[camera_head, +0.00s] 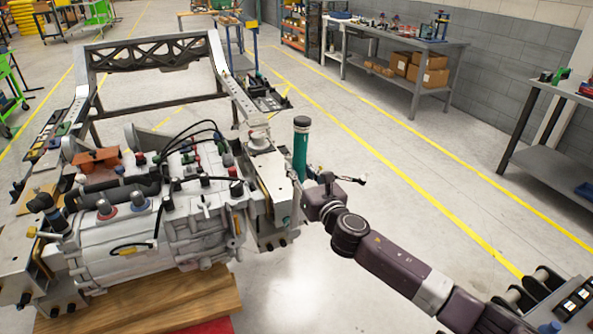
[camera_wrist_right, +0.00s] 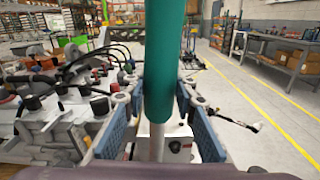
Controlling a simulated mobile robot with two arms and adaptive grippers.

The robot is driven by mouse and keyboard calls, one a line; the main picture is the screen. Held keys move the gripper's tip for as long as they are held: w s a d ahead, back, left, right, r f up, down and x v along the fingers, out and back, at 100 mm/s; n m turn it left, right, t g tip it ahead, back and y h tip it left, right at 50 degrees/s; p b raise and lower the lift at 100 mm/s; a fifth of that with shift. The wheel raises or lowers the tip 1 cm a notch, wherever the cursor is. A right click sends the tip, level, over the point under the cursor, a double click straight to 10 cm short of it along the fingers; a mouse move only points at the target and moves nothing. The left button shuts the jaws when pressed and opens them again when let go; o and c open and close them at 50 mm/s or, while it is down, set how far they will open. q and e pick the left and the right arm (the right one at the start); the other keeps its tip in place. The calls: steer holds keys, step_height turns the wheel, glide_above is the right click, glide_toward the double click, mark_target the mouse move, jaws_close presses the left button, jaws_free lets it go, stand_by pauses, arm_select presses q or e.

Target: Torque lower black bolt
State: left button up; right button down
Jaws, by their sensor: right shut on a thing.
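My right gripper (camera_head: 312,190) is shut on an upright teal tool with a black cap (camera_head: 300,150), beside the chassis bracket. In the right wrist view, the gripper's blue-padded fingers (camera_wrist_right: 158,100) sit on either side of the tool (camera_wrist_right: 161,60), and a pale shaft extends below its teal body. The light metal bracket (camera_head: 280,192) stands just left of the tool. Small dark bolt heads (camera_head: 283,242) show at the bracket's foot; I cannot tell which is the lower black bolt. The tool's lower end and its contact with any bolt are hidden. My left gripper is not in view.
A silver engine block (camera_head: 120,262) with cables rests on a wooden board (camera_head: 165,306) at left. The chassis frame (camera_head: 155,48) rises behind it. A grey workbench (camera_head: 400,40) with cardboard boxes stands at the back right.

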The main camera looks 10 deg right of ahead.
steer(key=shift+w+d+r, duration=0.15)
steer(key=shift+d+r, duration=0.15)
steer(key=shift+r, duration=0.05)
steer(key=shift+w+d+m, duration=0.15)
steer(key=shift+d+m, duration=0.25)
steer(key=shift+d, duration=0.1)
steer(key=shift+d+f, duration=0.1)
steer(key=shift+d, duration=0.05)
stand_by(0.5)
steer(key=shift+w+d+f+m+b, duration=0.15)
steer(key=shift+d+m+b, duration=0.25)
steer(key=shift+d, duration=0.25)
steer(key=shift+d, duration=0.2)
